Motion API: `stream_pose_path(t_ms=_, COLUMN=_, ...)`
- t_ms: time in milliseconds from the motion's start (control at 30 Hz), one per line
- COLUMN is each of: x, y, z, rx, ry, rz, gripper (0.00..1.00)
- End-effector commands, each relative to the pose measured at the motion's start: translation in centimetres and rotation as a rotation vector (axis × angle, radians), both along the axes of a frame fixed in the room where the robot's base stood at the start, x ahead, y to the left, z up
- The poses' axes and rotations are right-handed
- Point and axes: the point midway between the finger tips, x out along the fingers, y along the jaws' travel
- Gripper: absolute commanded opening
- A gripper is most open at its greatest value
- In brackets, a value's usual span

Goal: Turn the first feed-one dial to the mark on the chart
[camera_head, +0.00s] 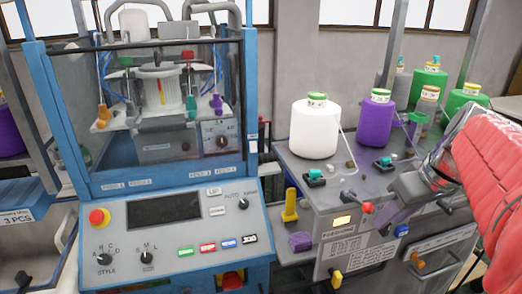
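A knitting machine in a blue frame stands at the left. Small feed labels (125,184) run along the lower edge of its clear guard. A dial (221,140) with a dark knob sits on a pale plate behind the guard; I cannot tell which feed it belongs to. The control panel has a style dial (104,259), a second dial (147,257) marked S M L, and an auto knob (243,203). I cannot make out the chart with the mark. My gripper (403,192) is at the right over the grey bench, away from these dials; its fingers are unclear.
The grey bench (365,185) holds a white yarn cone (315,130), a purple cone (375,122) and green cones behind. A yellow lever (290,205) stands between machine and bench. A red stop button (97,217) sits on the panel. Free room is in front of the panel.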

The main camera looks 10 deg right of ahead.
Motion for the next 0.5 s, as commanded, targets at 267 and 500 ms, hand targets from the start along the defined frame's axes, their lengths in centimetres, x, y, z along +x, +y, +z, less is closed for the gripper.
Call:
stream_pose_path(t_ms=267, x=0.2, y=-0.2, z=-2.8, rx=0.000, ry=0.000, rz=-0.011, gripper=0.32)
stream_pose_path(t_ms=500, x=0.1, y=-0.4, z=-3.0, rx=0.000, ry=-0.001, rz=-0.017, gripper=0.32)
